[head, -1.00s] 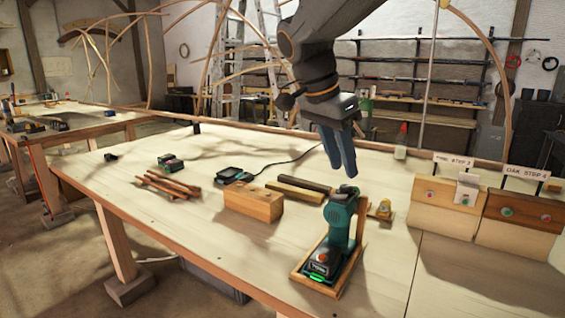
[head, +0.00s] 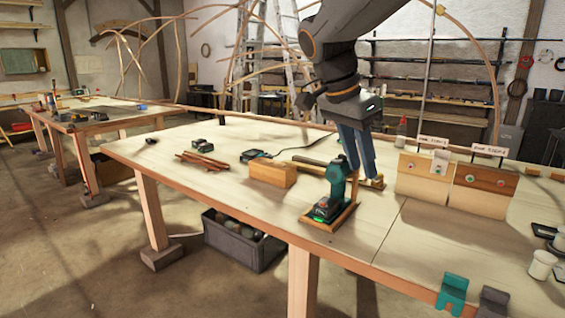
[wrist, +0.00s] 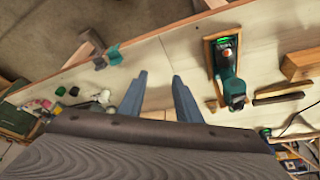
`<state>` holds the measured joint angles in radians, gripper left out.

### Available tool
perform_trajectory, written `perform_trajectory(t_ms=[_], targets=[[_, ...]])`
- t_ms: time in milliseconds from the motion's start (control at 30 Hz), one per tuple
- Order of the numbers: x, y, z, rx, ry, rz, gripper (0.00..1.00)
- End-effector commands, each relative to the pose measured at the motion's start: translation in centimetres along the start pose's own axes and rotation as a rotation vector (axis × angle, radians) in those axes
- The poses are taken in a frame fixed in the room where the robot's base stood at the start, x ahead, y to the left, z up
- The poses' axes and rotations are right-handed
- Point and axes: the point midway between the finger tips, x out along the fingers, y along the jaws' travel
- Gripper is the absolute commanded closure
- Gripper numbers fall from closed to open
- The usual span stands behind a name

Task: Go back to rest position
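My gripper (head: 358,152) hangs from my arm above the workbench (head: 165,168), fingers pointing down. In the wrist view my gripper (wrist: 158,88) shows its two blue-grey fingers spread apart with nothing between them. A teal cordless drill (head: 336,183) stands in a wooden holder (head: 345,214) on the bench, just left of and below the fingers in the head view. In the wrist view the drill (wrist: 229,68) lies to the right of the fingers, clear of them.
A wood block (head: 272,173), dark sticks (head: 200,160), a battery (head: 202,145) and a charger (head: 257,154) lie left of the drill. Labelled boards (head: 425,179) stand at right. Teal (head: 452,294) and grey clamps sit at the front edge. A grey crate (head: 243,242) is on the floor.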

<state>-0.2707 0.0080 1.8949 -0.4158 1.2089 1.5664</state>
Motion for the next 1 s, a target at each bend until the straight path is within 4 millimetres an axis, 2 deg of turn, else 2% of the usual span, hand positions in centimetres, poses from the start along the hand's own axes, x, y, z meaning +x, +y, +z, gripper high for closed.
perform_trajectory(t_ms=[67, 333, 567, 767, 1000], targets=[[0.0, 0.0, 0.0, 0.000, 0.000, 0.000, 0.69], [2.9, 1.1, 1.1, -0.129, -0.047, 0.003, 0.69], [6.5, 2.6, 2.8, -0.296, -0.109, -0.006, 0.69], [10.8, 5.0, 5.2, -0.503, -0.184, -0.035, 0.69], [17.9, 10.8, 9.6, -0.854, -0.292, -0.135, 0.69]])
